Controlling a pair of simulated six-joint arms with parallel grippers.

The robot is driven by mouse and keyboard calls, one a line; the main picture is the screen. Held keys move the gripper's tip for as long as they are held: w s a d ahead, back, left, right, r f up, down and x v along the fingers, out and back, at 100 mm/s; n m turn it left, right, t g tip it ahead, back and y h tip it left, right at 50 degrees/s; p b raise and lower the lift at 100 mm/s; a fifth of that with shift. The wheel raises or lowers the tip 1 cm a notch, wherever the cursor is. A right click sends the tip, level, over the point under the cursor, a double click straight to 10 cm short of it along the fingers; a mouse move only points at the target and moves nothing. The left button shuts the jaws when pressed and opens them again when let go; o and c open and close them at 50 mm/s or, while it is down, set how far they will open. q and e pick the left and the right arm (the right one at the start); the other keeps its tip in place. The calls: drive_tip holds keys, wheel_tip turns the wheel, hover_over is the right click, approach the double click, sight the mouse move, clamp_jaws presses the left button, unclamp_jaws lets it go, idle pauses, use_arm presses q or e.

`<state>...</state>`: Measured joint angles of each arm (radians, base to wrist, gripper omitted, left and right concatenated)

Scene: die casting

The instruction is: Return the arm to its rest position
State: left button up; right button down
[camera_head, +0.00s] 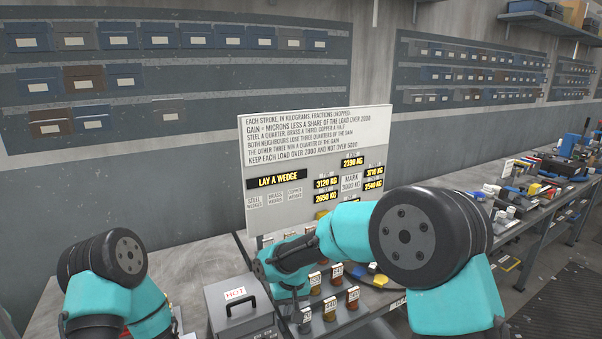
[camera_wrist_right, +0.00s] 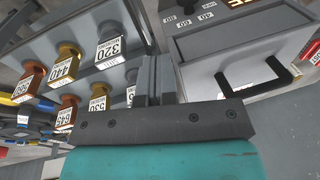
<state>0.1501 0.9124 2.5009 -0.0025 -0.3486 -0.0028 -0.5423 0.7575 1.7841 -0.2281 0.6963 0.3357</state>
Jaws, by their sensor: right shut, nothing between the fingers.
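My right arm (camera_head: 345,230) reaches in from the right over the bench, its wrist bent down over a rack of labelled blocks. My right gripper (camera_wrist_right: 153,82) shows in the right wrist view with its fingers together and nothing between them. It is between the labelled blocks (camera_wrist_right: 66,64) and a grey box with a black handle (camera_wrist_right: 250,55). In the head view its fingertips are hidden by my own arm. My left arm (camera_head: 105,265) stands at the lower left; its gripper is not in view.
A signboard (camera_head: 315,135) reading "LAY A WEDGE" stands behind my right arm. The grey box marked HOT (camera_head: 238,312) sits between my arms. Labelled metal blocks (camera_head: 329,308) stand at its right. A cluttered side bench (camera_head: 540,190) is at the right.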

drive_tip(key=s+d+f+m+y, duration=0.1)
drive_tip(key=s+d+f+m, duration=0.15)
drive_tip(key=d+f, duration=0.8)
drive_tip(key=s+d+f+m, duration=0.3)
drive_tip(key=s+d+f, duration=1.3)
drive_tip(key=s, duration=0.3)
drive_tip(key=shift+s+d+m+t+y, duration=0.35)
drive_tip(key=shift+d+t+y, duration=0.05)
drive_tip(key=shift+d, duration=0.05)
